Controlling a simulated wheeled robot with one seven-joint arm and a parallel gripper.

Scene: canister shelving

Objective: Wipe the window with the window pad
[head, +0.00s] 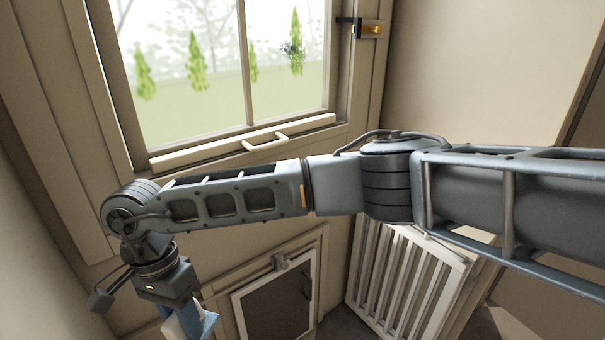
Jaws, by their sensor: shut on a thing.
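The window (190,60) fills the upper left, with two panes split by an upright bar. A small dark smudge (291,50) shows on the right pane. My gripper (188,322) hangs low at the bottom left, below the window and well away from the glass. It is shut on a pale and blue piece, which looks like the window pad (207,324). The bottom edge of the picture cuts off the fingertips and much of the pad, so the grip is only partly seen.
A pale handle bar (265,141) sticks out from the lower window frame. A dark and brass latch (368,29) sits at its right. Below are a small framed flap (275,300) and a white slatted panel (400,285). My arm crosses the middle of the view.

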